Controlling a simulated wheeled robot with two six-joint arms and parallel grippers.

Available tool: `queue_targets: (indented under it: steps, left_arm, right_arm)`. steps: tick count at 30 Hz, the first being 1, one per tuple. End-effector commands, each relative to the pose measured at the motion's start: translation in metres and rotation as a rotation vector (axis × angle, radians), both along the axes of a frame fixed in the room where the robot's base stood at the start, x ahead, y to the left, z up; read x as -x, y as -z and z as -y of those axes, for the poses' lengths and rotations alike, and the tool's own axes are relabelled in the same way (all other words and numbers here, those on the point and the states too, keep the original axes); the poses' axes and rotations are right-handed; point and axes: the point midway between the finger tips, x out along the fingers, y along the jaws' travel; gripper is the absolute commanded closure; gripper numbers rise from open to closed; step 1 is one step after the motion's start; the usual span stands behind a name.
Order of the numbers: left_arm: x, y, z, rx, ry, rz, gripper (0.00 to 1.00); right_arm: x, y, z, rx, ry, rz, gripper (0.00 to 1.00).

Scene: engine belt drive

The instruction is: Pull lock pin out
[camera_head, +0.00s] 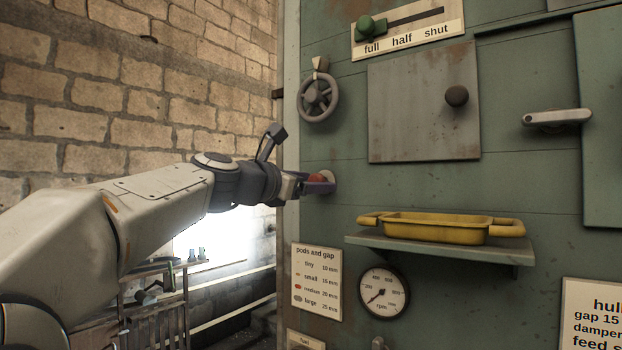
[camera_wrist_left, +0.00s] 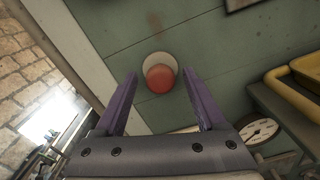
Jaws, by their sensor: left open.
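A round red knob (camera_wrist_left: 158,79) stands out from a pale round disc (camera_wrist_left: 160,58) on the green panel. It may be the head of the lock pin; I see no label on it. My left gripper (camera_head: 318,183) is open, with its purple fingers pointing at the panel. In the left wrist view the knob lies between the two fingertips, with a gap on each side. In the head view the near finger partly covers the red knob (camera_head: 317,177). My right gripper is not in view.
A grey handwheel (camera_head: 318,97) sits above my left gripper. To the right, a shelf (camera_head: 440,246) holds a yellow tray (camera_head: 440,228). A dial gauge (camera_head: 384,292) and a pods-and-gap sign (camera_head: 317,281) are below. A grey plate (camera_head: 415,115) with a dark knob is at upper right.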

Motion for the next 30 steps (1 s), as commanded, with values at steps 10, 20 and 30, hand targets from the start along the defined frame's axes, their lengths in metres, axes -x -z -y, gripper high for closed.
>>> queue_targets:
  steps: [10, 20, 30]
  left_arm:
    - [0.0002, 0.0003, 0.0000, 0.000, 0.000, 0.000, 1.00]
    - [0.0002, 0.0001, -0.0003, -0.001, -0.001, 0.001, 1.00]
    - [0.0002, -0.0002, -0.0006, -0.001, -0.001, 0.001, 1.00]
  right_arm:
    - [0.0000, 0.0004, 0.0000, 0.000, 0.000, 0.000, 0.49]
    - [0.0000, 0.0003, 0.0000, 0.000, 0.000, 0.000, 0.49]
    - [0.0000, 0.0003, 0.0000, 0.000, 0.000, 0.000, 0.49]
